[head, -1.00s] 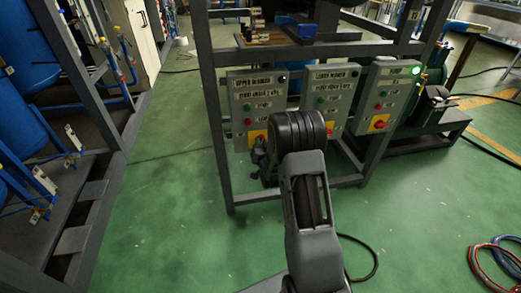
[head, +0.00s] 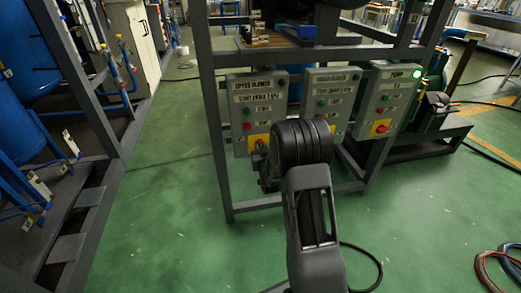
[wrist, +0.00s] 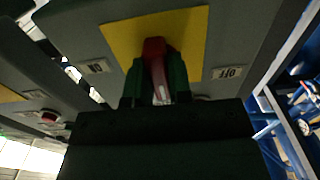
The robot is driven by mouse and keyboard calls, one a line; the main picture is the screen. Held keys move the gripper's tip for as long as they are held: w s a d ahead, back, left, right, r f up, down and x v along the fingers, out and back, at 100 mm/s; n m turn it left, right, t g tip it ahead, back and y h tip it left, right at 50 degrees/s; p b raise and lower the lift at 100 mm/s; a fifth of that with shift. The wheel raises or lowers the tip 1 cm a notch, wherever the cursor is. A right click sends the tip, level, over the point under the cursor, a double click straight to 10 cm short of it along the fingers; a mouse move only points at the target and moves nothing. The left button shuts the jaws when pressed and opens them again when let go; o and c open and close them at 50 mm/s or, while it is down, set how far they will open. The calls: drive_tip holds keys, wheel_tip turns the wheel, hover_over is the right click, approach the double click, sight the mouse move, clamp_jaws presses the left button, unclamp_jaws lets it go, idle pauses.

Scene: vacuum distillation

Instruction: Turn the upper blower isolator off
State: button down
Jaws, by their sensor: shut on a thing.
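The upper blower panel (head: 258,94) is a grey box at the left of three on the frame. Its isolator has a yellow plate (head: 258,139), partly hidden by my arm in the head view. In the wrist view the yellow plate (wrist: 192,42) carries a red handle (wrist: 154,55). My gripper (wrist: 157,82) is shut on this handle, one dark green finger on each side. The handle looks slightly tilted in that view. An ON label (wrist: 97,67) is left of the plate and an OFF label (wrist: 227,73) is right, both upside down. In the head view my gripper (head: 260,160) is mostly hidden.
A second blower panel (head: 326,90) and the pump panel (head: 392,95), with a lit green lamp (head: 416,72), stand to the right. Grey frame posts (head: 213,130) flank the panels. Blue vessels (head: 20,130) are at the left. The green floor between is clear.

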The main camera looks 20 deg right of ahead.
drive_tip(key=c, duration=1)
unclamp_jaws()
drive_tip(key=shift+c, duration=0.2)
drive_tip(key=shift+s, duration=0.1)
drive_tip(key=s+a+p, duration=0.2)
drive_tip(key=s, duration=1.1)
drive_tip(key=shift+s+a, duration=0.15)
drive_tip(key=shift+a, duration=0.25)
